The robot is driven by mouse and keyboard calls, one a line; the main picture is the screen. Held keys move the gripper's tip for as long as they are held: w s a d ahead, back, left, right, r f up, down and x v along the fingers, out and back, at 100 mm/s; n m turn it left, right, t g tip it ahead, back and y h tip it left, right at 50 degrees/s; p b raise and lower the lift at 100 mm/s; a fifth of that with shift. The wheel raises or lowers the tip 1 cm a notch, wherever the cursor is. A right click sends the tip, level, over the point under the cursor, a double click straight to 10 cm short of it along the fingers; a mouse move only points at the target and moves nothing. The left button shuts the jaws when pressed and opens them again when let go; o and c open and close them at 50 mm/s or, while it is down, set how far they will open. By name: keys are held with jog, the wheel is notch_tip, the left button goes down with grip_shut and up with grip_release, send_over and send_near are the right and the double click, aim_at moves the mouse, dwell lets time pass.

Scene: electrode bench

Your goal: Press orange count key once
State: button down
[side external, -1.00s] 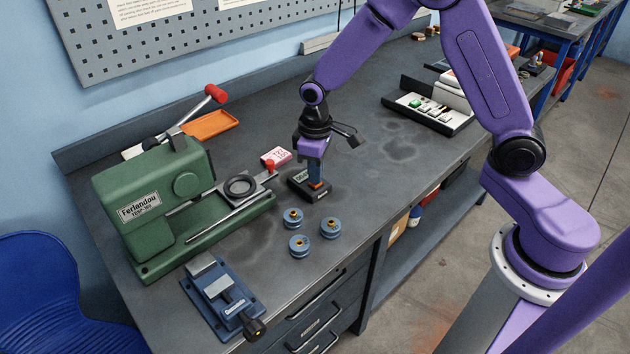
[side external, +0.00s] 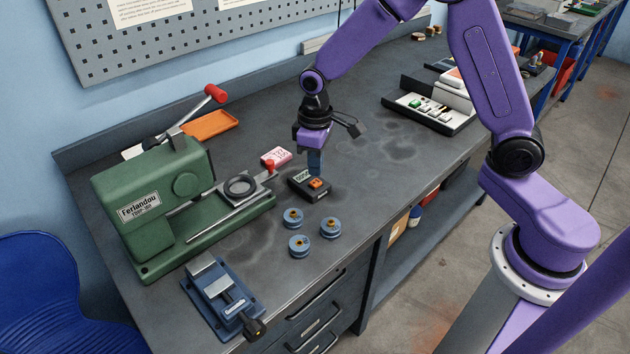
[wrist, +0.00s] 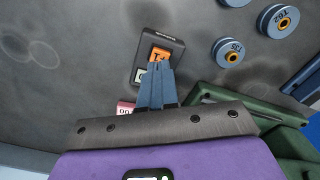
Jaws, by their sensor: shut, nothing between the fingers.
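The counter is a small dark box (side external: 307,193) on the bench, with a pale green display (side external: 301,175) and an orange key (side external: 317,183). The display digits are too small to read surely. My gripper (side external: 315,174) is shut and empty, its blue fingers pointing down just behind the orange key. A small height above the counter seems likely, but contact is hard to judge. In the wrist view the fingertips (wrist: 158,68) overlap the near edge of the orange key (wrist: 159,55) and partly hide the display (wrist: 140,77).
Several blue spools, one of them here (side external: 293,217), lie in front of the counter. A green machine (side external: 150,212) stands at left, with a blue vise (side external: 222,298) before it. A pink card block (side external: 275,157) lies behind. The bench to the right is clear up to a tray (side external: 440,122).

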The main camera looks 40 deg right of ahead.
aim_at(316, 183)
jog(key=shift+r, duration=1.55)
jog(key=shift+s+r, duration=0.15)
jog(key=shift+s, duration=0.05)
jog(key=s+d+r+n, duration=0.1)
jog(key=s+r+n, duration=0.1)
jog(key=s, duration=0.7)
jog(key=s+d+r+n, duration=0.2)
jog(key=s, duration=0.7)
jog(key=s+d+r+n, duration=0.1)
jog(key=s+r+n, duration=0.1)
jog(key=s, duration=0.8)
jog(key=shift+d+r+n, duration=0.3)
